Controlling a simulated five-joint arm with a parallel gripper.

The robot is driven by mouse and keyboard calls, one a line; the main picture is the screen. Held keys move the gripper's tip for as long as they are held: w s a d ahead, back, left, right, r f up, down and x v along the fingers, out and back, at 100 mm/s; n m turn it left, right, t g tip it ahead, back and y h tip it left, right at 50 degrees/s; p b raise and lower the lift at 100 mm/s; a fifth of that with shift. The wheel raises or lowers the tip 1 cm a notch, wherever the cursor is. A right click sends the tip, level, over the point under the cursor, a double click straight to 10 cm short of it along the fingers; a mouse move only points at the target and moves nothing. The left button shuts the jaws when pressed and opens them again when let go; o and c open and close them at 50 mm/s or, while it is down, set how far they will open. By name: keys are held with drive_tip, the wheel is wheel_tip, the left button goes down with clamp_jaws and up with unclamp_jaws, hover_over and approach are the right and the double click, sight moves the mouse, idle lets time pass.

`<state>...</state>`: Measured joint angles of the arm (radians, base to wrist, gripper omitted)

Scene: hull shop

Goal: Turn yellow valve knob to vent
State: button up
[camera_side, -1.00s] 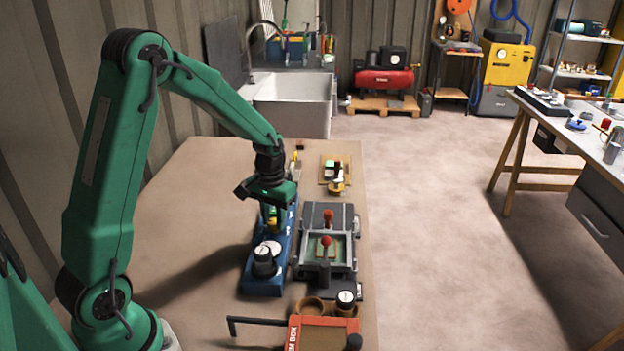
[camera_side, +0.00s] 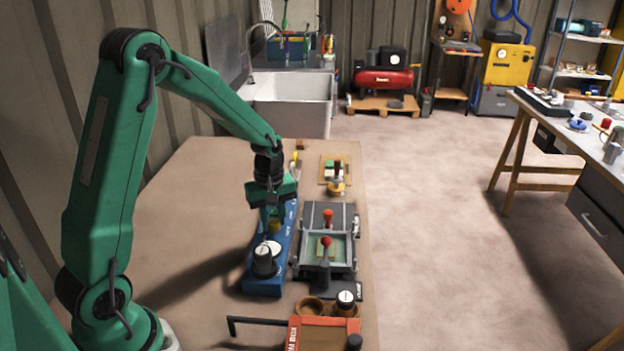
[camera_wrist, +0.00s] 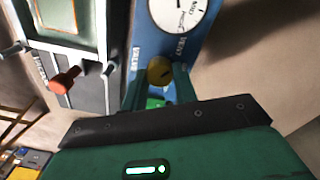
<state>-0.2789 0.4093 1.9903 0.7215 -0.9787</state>
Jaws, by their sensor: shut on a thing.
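The yellow valve knob (camera_side: 274,227) sits on the blue valve panel (camera_side: 264,284), behind a white round dial (camera_side: 271,248). My green gripper (camera_side: 271,219) points down over the panel, its fingers at the knob. In the wrist view the knob (camera_wrist: 159,70) shows between the two fingers, with a dark mark on its top. The gripper is shut on it. The wrist view also shows the dial (camera_wrist: 180,12) with lettering beside it on the blue panel (camera_wrist: 205,45). The panel's label for the knob is partly hidden by a finger.
A grey fixture with red-knobbed levers (camera_side: 327,241) stands close to the right of the panel. A black knob (camera_side: 264,262) stands at the panel's front. An orange box (camera_side: 322,334) is nearer the camera. The bench (camera_side: 205,215) to the left is clear.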

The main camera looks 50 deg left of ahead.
sight(273, 221)
drive_tip(key=shift+a+n, duration=0.15)
drive_tip(key=shift+n, duration=0.45)
drive_tip(key=o, duration=1)
drive_tip(key=shift+c, duration=0.2)
drive_tip(key=shift+r, duration=3.95)
drive_tip(key=shift+s, duration=0.1)
